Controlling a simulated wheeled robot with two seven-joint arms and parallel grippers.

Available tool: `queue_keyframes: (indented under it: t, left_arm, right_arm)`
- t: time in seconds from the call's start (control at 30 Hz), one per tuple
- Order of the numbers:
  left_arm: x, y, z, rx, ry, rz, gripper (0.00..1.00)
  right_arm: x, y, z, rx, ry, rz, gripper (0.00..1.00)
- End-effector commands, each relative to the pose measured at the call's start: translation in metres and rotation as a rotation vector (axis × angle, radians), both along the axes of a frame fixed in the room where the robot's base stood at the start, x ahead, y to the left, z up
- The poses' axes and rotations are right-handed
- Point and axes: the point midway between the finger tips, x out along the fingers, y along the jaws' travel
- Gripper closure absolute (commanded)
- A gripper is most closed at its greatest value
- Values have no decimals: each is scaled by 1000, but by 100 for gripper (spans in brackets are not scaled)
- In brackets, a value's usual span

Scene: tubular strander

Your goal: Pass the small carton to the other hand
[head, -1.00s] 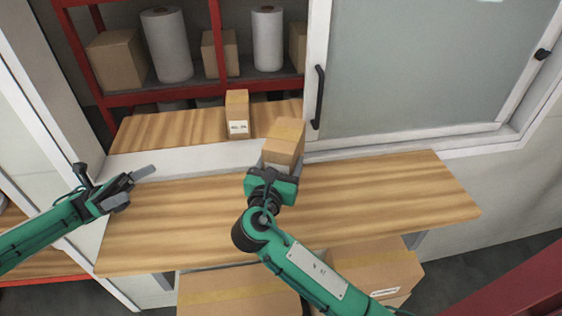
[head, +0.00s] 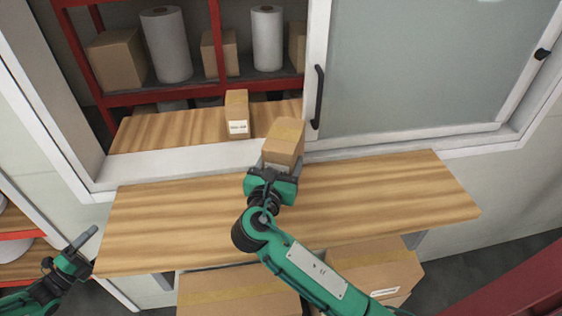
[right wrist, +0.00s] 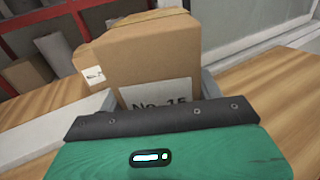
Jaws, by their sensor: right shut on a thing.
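A small brown carton (head: 284,143) is in my right gripper (head: 276,167), above the wooden counter near the window opening. In the right wrist view the carton (right wrist: 165,62) fills the space between the fingers (right wrist: 162,92), and its white label reads "No. 15", partly hidden by the gripper. A second small carton (head: 237,113) with a white label stands upright on the wooden ledge beyond the sill, left of the held one. My left gripper (head: 84,246) is at the lower left, off the counter's left end, and holds nothing visible; its finger gap is unclear.
The wooden counter (head: 390,195) is bare on both sides of my right arm. A sliding glass pane (head: 420,70) closes the right half of the window. Behind it, red shelving (head: 190,92) holds boxes and white rolls. Large cartons (head: 240,295) stand under the counter.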

Motion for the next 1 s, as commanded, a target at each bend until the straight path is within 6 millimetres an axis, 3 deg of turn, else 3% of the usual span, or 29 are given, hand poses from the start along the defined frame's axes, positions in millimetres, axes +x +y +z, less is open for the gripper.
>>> queue_keyframes:
  t: [0.03, 0.27, 0.47, 0.7, 1.0]
  left_arm:
    - [-1, -5, -30, -40, 71, 28, 9]
    - [-17, -23, -150, -215, 400, 179, 9]
    - [-54, -44, -247, -377, 668, 352, 9]
    - [-122, -84, -348, -567, 956, 587, 9]
    - [-230, -155, -441, -772, 1267, 903, 9]
  right_arm:
    - [0, 0, 1, 1, -2, 0, 72]
    - [0, 0, 1, 1, -2, 0, 72]
    - [0, 0, 1, 1, -2, 0, 72]
    - [0, 0, 1, 1, -2, 0, 72]
    - [0, 0, 1, 1, -2, 0, 72]
